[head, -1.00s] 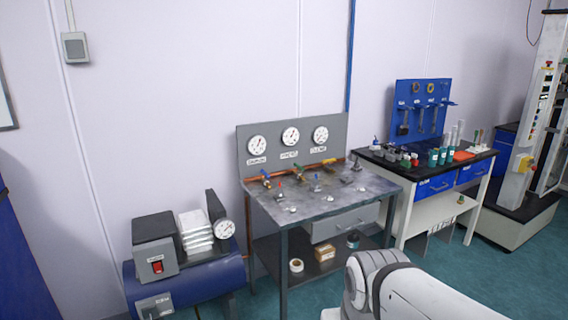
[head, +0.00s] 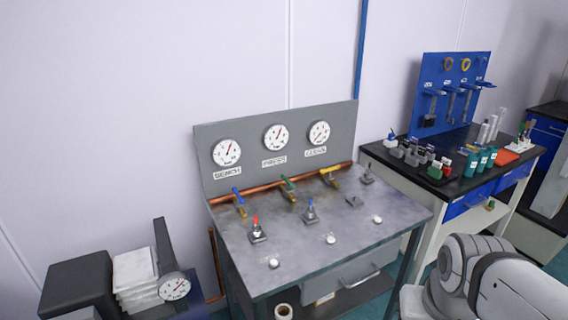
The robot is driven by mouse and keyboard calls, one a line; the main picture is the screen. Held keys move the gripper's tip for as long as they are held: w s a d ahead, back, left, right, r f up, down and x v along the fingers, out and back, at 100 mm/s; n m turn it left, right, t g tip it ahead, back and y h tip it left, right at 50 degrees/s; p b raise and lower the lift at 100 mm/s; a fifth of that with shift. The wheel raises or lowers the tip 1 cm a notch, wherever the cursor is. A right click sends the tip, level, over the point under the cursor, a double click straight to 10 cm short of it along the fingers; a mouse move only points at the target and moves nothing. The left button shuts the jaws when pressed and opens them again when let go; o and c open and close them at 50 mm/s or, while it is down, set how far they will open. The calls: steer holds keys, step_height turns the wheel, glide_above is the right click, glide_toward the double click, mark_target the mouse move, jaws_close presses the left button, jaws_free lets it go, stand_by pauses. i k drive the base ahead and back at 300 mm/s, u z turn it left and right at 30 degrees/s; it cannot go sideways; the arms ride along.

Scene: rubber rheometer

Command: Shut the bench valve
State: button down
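The bench panel has a gauge labelled BENCH (head: 226,152) at its left end. Below it, on the copper pipe (head: 262,191), sits a valve with a blue lever (head: 237,193), which I take as the bench valve. Its lever looks crosswise to the pipe, but it is small in view. To its right are a green-lever valve (head: 288,184) and a yellow-lever valve (head: 329,171); the yellow lever looks roughly along the pipe. My arm shows at the lower right, away from the valves. My gripper is out of view.
The metal bench top (head: 345,227) carries a red-tipped toggle (head: 257,230), a blue-tipped toggle (head: 310,211) and several small knobs. A black-topped table (head: 400,168) with bottles and tools is on the right. Blank wall rises behind.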

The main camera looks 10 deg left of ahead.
mark_target(240, 200)
steer(key=u, duration=0.5)
steer(key=i, duration=1.05)
steer(key=u, duration=0.75)
steer(key=k, duration=0.9)
steer(key=u, duration=0.15)
steer(key=i, duration=0.9)
steer(key=z, duration=0.05)
